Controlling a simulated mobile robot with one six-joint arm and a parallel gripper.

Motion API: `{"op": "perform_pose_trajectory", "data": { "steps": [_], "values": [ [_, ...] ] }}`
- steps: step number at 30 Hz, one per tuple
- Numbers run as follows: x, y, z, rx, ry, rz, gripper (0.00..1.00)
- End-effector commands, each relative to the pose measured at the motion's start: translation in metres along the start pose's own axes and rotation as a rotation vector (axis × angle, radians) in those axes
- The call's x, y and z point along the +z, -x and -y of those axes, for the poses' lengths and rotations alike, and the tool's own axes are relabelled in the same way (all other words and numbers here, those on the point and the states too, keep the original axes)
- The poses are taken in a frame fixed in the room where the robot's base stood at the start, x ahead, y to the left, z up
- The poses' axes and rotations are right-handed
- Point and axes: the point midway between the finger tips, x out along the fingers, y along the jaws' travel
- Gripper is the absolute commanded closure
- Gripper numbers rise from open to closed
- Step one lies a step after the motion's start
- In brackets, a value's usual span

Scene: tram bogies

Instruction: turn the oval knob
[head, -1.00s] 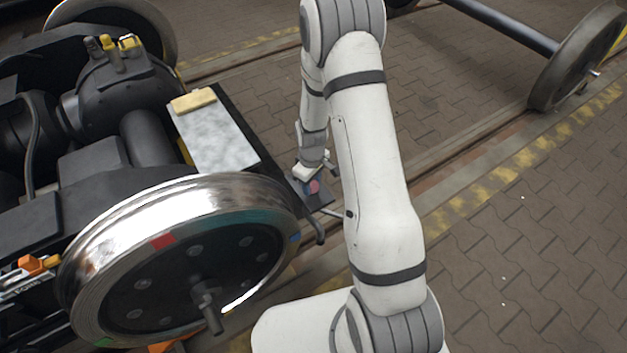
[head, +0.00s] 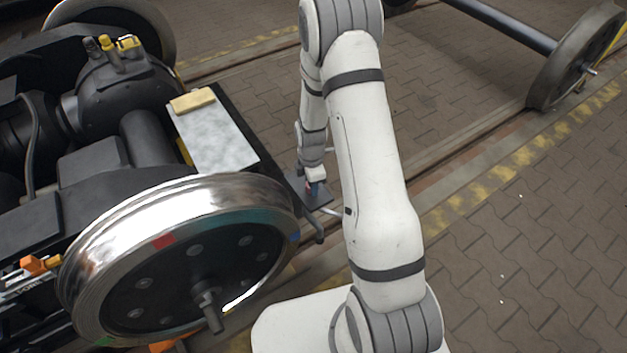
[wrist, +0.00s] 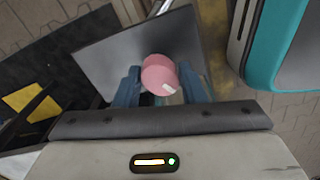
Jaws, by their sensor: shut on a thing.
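The pink knob (wrist: 160,75), roundish to oval with a white mark on its lower right edge, sits on a grey plate (wrist: 108,52) in the wrist view. My gripper (wrist: 158,87) has one blue finger on each side of the knob and is shut on it. In the head view my gripper (head: 314,188) is at the small dark plate (head: 321,199) beside the bogie, and the knob is almost wholly hidden there.
A shiny wheel (head: 128,222) stands left of the plate, with a yellow block (head: 193,101) on the bogie above. A dark bent bar (head: 319,233) hangs near my gripper. A teal-edged body (wrist: 266,45) is close on the right in the wrist view.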

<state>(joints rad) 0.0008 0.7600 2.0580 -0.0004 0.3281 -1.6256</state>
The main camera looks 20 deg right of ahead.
Motion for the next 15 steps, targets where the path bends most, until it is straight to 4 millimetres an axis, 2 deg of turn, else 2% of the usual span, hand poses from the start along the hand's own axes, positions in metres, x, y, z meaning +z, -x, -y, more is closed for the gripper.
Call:
{"op": "perform_pose_trajectory", "data": {
  "steps": [6,15],
  "values": [
    [0.0015,0.0015,-0.0045,0.011,0.183,0.002,0.86],
    [0.0009,0.0020,-0.0060,0.015,0.366,0.004,0.86]
  ]
}}
